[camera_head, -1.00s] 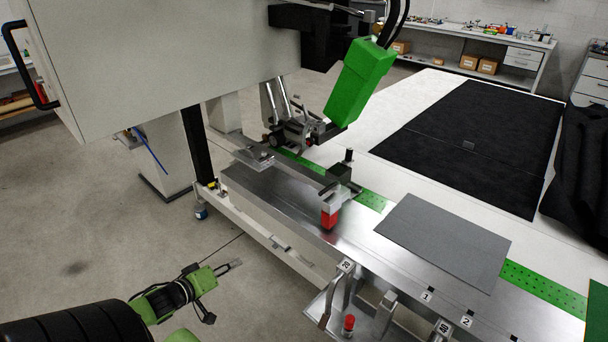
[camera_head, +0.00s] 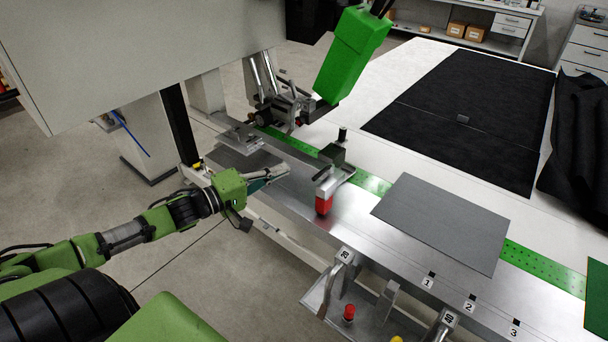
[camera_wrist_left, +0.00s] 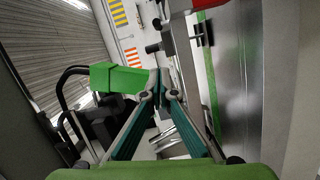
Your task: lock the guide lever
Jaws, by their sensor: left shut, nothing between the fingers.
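A guide block (camera_head: 331,155) with a black knob post stands on the steel bed. A grey lever bar (camera_head: 337,181) beside it ends in a red grip (camera_head: 324,205) that points down toward the bed's front edge. In the left wrist view the red grip (camera_wrist_left: 204,3) is cut off by the top edge. My left gripper (camera_head: 286,171) is shut and empty, above the bed, left of the guide block and apart from the red grip. Its closed fingers also show in the left wrist view (camera_wrist_left: 159,88). My right gripper is not in view.
The green welding head (camera_head: 350,55) hangs above and behind the bed. A grey sheet (camera_head: 440,222) lies on the right. Levers (camera_head: 337,280) and a red button (camera_head: 348,312) are below the front edge. The cabinet (camera_head: 110,50) overhangs the upper left.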

